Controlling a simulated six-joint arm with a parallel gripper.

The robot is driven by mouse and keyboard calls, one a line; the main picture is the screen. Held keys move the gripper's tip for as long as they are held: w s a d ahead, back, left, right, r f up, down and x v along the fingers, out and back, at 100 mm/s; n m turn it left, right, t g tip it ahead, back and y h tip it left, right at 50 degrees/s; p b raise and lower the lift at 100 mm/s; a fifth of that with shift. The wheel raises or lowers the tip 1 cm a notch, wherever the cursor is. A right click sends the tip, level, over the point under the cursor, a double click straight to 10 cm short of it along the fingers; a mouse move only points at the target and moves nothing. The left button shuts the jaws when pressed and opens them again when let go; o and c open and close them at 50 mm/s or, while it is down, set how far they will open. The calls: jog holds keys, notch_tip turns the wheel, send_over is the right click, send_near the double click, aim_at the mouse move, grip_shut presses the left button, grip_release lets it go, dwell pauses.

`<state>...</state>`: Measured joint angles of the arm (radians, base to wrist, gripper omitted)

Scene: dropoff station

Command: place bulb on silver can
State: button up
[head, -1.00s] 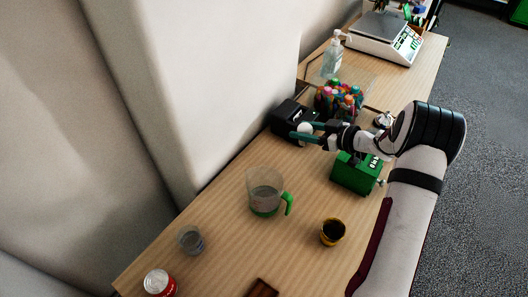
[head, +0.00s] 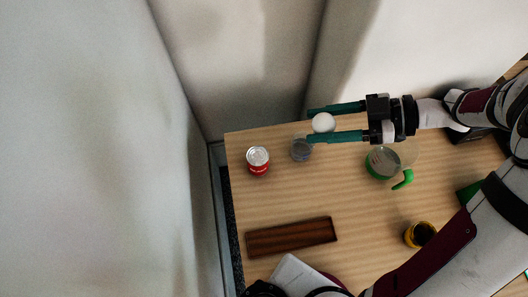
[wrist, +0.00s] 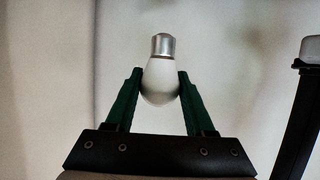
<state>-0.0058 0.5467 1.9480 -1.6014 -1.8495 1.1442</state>
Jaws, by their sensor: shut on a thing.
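The white bulb (head: 323,122) is between the green fingers of my gripper (head: 309,125), which is shut on it. In the wrist view the bulb (wrist: 160,84) shows its silver metal base, with a finger against each side of the white globe. A small grey, silvery can-like vessel (head: 301,151) stands on the table, just below the lower finger in the head view; its top is partly covered by that finger. The bulb appears held in the air, apart from this vessel. A red can with a silver top (head: 258,161) stands to its left.
A clear jug with a green handle (head: 382,163) stands right of the grey vessel, under my arm. A brown wooden tray (head: 290,237) and a yellow-rimmed dark cup (head: 421,235) are nearer. The wooden table (head: 345,200) is clear in the middle. A wall stands behind.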

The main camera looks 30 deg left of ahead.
aim_at(313, 130)
jog(key=shift+s+a+f+n+g, duration=0.2)
jog(key=shift+s+a+n+g, duration=0.1)
jog(key=shift+s+a, duration=0.25)
jog(key=shift+s+a+f+n+g, duration=0.2)
jog(key=shift+s+a+g, duration=0.1)
jog(key=shift+s+a, duration=0.25)
jog(key=shift+s+a+f, duration=0.65)
jog(key=shift+a+f, duration=0.85)
jog(key=shift+f, duration=0.15)
jog(key=shift+s+a+f, duration=0.65)
jog(key=shift+a+f, duration=0.8)
jog(key=shift+f, duration=0.2)
jog(key=shift+s+a+f, duration=0.65)
jog(key=shift+a+f, duration=0.85)
jog(key=shift+f, duration=0.15)
jog(key=o, duration=1.1)
jog(key=shift+f, duration=0.15)
jog(key=shift+c, duration=0.2)
